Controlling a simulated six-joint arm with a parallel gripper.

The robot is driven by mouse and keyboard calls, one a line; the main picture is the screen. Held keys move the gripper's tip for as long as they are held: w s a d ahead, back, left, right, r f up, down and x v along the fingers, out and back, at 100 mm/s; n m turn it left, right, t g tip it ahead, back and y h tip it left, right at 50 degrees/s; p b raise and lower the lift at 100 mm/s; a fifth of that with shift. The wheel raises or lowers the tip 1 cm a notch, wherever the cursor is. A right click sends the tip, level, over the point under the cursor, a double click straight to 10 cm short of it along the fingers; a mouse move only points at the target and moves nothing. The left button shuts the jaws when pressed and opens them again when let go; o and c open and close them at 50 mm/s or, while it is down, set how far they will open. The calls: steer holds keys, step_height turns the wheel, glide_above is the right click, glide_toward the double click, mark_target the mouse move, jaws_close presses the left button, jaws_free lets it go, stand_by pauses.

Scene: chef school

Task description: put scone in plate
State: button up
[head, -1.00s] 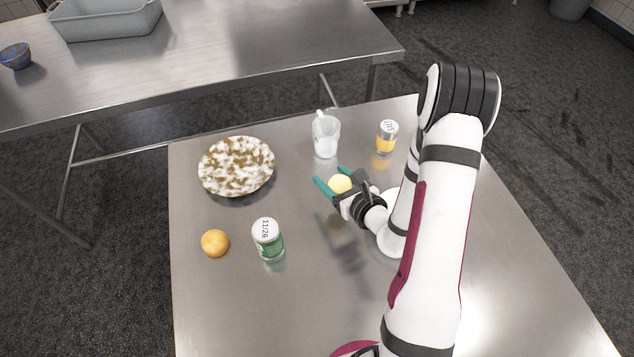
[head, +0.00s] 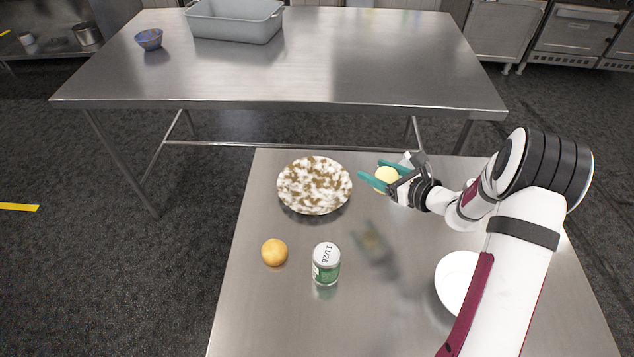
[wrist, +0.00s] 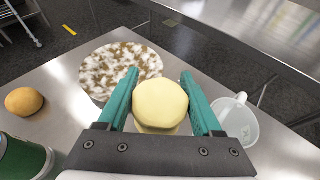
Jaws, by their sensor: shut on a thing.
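The pale yellow scone (head: 387,179) is between the teal fingers of my gripper (head: 381,176), which is shut on it and holds it above the table. In the wrist view the scone (wrist: 160,104) fills the gap between the fingers. The brown-and-white speckled plate (head: 314,205) lies on the steel table just left of my gripper. In the wrist view the plate (wrist: 95,70) is beyond the scone, to the upper left.
A white dish (head: 455,283) is partly behind my arm. A clear cup (wrist: 238,122) stands at right in the wrist view. Another steel table (head: 300,85) is behind.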

steer(key=w+a+n+g, duration=0.1)
steer(key=w+a, duration=0.3)
steer(key=a, duration=0.2)
glide_above(298, 172)
steer(key=s+d, duration=0.3)
steer(key=shift+y, duration=0.4)
step_height(298, 172, down, 6)
steer(key=shift+d, duration=0.15)
steer(key=shift+a+f, duration=0.2)
steer(key=shift+f, duration=1.95)
steer(key=shift+f, duration=0.1)
steer(key=o, duration=1.1)
steer(key=shift+c, duration=0.2)
